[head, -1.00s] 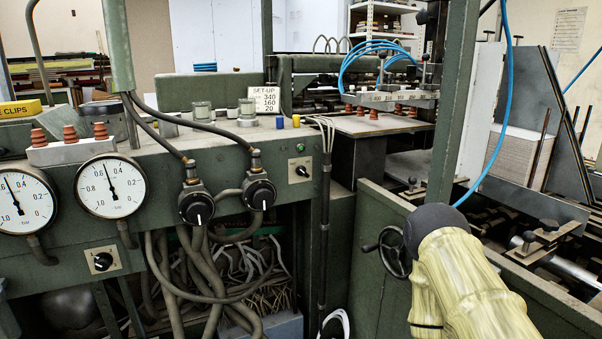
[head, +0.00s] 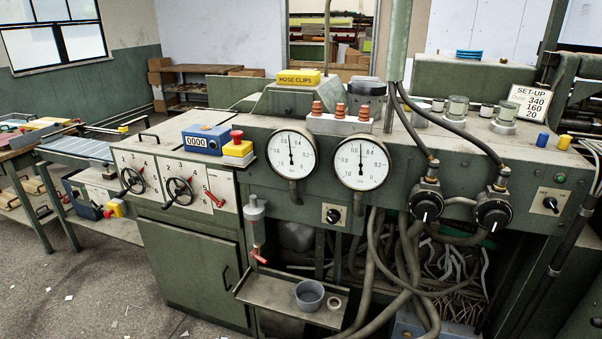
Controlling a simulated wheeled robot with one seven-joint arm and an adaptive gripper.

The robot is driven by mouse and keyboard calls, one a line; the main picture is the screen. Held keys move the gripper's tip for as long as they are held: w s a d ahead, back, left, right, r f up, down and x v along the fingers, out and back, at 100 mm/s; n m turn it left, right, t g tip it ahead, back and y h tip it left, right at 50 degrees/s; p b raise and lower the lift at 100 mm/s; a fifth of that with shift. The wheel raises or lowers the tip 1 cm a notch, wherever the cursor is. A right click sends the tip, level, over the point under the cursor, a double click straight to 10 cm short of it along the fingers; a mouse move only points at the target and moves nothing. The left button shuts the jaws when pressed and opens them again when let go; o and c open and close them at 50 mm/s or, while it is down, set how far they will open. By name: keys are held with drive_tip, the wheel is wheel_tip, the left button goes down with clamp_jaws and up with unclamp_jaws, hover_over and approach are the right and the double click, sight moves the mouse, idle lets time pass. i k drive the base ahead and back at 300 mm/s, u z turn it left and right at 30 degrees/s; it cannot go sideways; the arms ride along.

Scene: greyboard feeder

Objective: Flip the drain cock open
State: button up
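The drain cock (head: 258,256) is a small red lever at the bottom of a grey filter bowl (head: 254,212) that hangs from the machine front, left of the two gauges. The lever slants down to the right, above a metal shelf. It is too small to tell whether the cock is open or shut. My gripper is not in view.
The shelf (head: 255,293) below holds a grey cup (head: 309,294) and a ring (head: 334,303). A red emergency button on a yellow box (head: 237,148), two handwheels and a green cabinet (head: 195,262) are to the left. Hoses (head: 405,270) hang to the right. The floor at lower left has scraps.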

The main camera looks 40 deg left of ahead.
sight(253, 253)
drive_tip(key=u, duration=2.25)
drive_tip(key=k, duration=0.65)
drive_tip(key=u, duration=0.6)
drive_tip(key=i, duration=0.95)
drive_tip(key=z, duration=0.35)
